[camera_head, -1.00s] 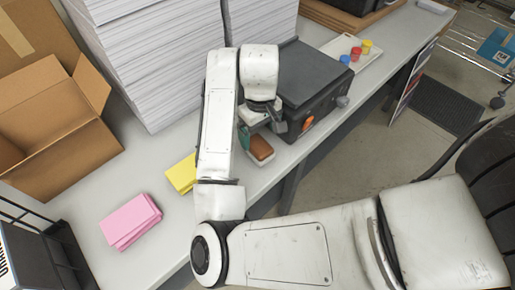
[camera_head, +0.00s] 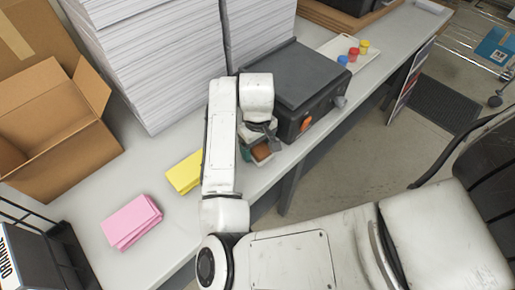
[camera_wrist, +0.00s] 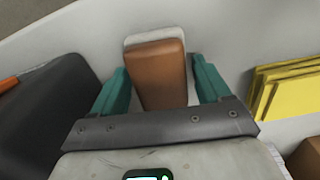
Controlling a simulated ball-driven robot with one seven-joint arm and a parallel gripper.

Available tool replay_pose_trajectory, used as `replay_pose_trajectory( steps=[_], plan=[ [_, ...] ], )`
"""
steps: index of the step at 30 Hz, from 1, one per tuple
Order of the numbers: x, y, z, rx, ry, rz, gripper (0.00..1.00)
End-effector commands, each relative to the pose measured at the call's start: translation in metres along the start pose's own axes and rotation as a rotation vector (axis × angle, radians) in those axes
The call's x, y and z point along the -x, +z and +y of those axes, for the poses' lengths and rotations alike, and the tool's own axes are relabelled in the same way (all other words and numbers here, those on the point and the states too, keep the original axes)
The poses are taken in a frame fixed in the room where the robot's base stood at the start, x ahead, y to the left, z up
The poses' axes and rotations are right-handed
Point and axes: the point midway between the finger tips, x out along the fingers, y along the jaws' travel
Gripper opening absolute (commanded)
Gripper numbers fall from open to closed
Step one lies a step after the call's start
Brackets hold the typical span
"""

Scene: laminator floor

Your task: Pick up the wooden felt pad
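The wooden felt pad (camera_wrist: 158,75) is a brown wooden block with a pale layer beneath it, lying on the grey table. In the wrist view it sits between the two teal fingers of my gripper (camera_wrist: 157,82). The gripper is open, with a narrow gap on the pad's right side and little or no gap on its left. In the head view the pad (camera_head: 262,151) shows partly below my gripper (camera_head: 256,146), near the table's front edge. My gripper hides part of it there.
A dark laminator (camera_head: 300,85) with an orange switch stands close beside my gripper. Yellow pads (camera_head: 184,173) and pink pads (camera_head: 131,222) lie to the left. Tall paper stacks (camera_head: 150,60) and an open cardboard box (camera_head: 50,135) stand behind. The table's front edge is near.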

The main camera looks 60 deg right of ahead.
Motion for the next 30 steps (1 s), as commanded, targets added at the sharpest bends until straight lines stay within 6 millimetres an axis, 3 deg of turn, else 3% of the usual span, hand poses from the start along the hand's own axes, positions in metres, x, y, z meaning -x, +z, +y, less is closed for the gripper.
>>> replay_pose_trajectory(
  steps=[13, 23, 30],
  plan=[
    [0.000, 0.000, 0.000, 0.000, 0.000, 0.000, 0.33],
    [0.003, 0.000, 0.000, 0.000, 0.001, 0.002, 0.32],
    [0.023, -0.001, 0.001, -0.001, 0.002, 0.005, 0.32]
  ],
)
